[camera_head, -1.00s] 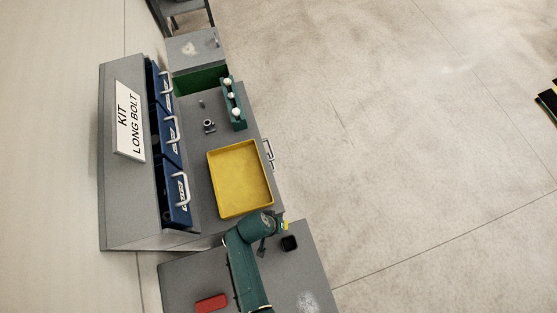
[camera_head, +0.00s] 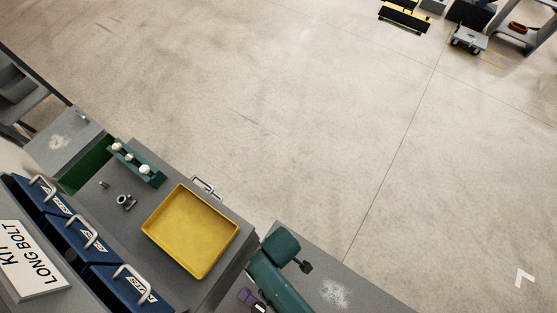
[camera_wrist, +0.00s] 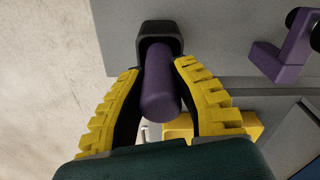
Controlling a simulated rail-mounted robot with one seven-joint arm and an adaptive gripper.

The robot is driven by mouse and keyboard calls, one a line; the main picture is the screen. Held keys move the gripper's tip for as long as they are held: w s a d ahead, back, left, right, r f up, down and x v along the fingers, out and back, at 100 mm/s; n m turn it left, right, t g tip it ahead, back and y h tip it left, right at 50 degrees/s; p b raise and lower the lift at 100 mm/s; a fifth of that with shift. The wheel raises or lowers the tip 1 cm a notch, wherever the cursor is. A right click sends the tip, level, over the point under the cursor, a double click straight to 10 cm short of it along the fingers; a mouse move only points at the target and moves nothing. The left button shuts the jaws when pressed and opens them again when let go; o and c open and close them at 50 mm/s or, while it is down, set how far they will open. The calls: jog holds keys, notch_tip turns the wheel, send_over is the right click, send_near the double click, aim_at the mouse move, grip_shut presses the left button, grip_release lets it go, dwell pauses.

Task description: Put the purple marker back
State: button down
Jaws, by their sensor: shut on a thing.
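The purple marker (camera_wrist: 160,85) stands between the yellow ridged fingers of my gripper (camera_wrist: 158,68) in the wrist view. My gripper is shut on it. The marker's far end reaches to the mouth of a black square cup (camera_wrist: 150,29) on a grey surface. The far end is hidden, so I cannot tell how deep it is in the cup. In the head view my green arm hangs over the grey bench at the bottom, and the fingers, marker and cup cannot be made out there.
A purple tool-like object (camera_wrist: 292,48) lies right of the cup; it may be the one at the head view's bottom (camera_head: 250,298). A yellow tray (camera_head: 190,232), a teal rack (camera_head: 135,163) and blue drawers (camera_head: 85,238) are to the left. Open floor lies beyond the bench.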

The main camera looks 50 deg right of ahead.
jog(key=shift+f, duration=1.3)
jog(key=c, duration=0.9)
grip_release()
jog(key=shift+f, duration=0.1)
jog(key=shift+c, duration=0.2)
